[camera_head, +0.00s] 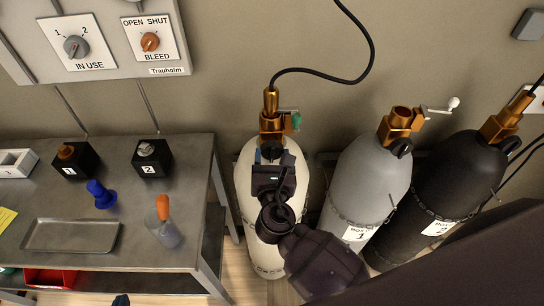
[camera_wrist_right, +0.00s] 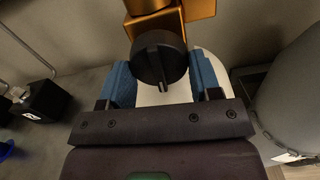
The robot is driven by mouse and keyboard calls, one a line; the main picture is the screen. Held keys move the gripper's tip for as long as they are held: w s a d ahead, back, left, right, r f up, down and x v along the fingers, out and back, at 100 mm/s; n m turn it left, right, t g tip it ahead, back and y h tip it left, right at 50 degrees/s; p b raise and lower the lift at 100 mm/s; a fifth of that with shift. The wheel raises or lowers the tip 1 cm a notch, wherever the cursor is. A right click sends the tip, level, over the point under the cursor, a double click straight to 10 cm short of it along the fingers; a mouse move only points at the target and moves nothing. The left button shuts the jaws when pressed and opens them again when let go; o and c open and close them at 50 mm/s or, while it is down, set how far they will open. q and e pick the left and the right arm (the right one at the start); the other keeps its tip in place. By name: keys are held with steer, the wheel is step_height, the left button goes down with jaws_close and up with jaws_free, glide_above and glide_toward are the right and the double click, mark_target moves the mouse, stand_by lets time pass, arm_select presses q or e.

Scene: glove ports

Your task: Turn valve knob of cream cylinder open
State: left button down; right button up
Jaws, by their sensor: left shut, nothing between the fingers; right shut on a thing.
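The cream cylinder (camera_head: 246,190) stands upright against the wall in the head view, partly covered by my right arm. Its brass valve (camera_head: 270,125) is on top, with a hose rising from it. The black valve knob (camera_wrist_right: 158,60) faces my right wrist camera and has a raised bar across its face. My right gripper (camera_wrist_right: 161,78) has one blue finger on each side of the knob and is shut on it. In the head view this gripper (camera_head: 271,152) is just below the brass valve. My left gripper (camera_head: 121,300) barely shows at the bottom edge, shut and empty.
A grey cylinder (camera_head: 358,180) and a black cylinder (camera_head: 440,190) stand chained to the right. A metal bench (camera_head: 140,256) on the left bears a tray (camera_head: 72,235), small black blocks and a beaker. A panel with knobs (camera_head: 100,45) hangs above.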

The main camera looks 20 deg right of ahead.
steer(key=shift+f, duration=0.1)
steer(key=o, duration=0.9)
steer(key=b+v, duration=0.1)
steer(key=v, duration=0.9)
steer(key=shift+s+a+b, duration=0.1)
steer(key=shift+s+b, duration=0.25)
steer(key=shift+s, duration=0.05)
steer(key=s+d+f+m+g+y, duration=0.1)
steer(key=d+f+m, duration=0.4)
steer(key=m, duration=0.5)
steer(key=s+d+f+m+g+y+b, duration=0.1)
steer(key=s+d+f+m+g+y, duration=0.1)
steer(key=d+f+m, duration=0.4)
steer(key=s+d+f+m+g+y, duration=0.1)
steer(key=d+f+m, duration=0.4)
steer(key=m, duration=0.9)
steer(key=shift+s+d+f+m+g+y, duration=0.15)
steer(key=shift+s+f+m+g+y, duration=0.05)
steer(key=shift+s+f+g, duration=0.3)
steer(key=shift+s+d+f+m+g+y, duration=0.2)
steer(key=shift+s+f+g, duration=0.2)
steer(key=shift+s, duration=0.25)
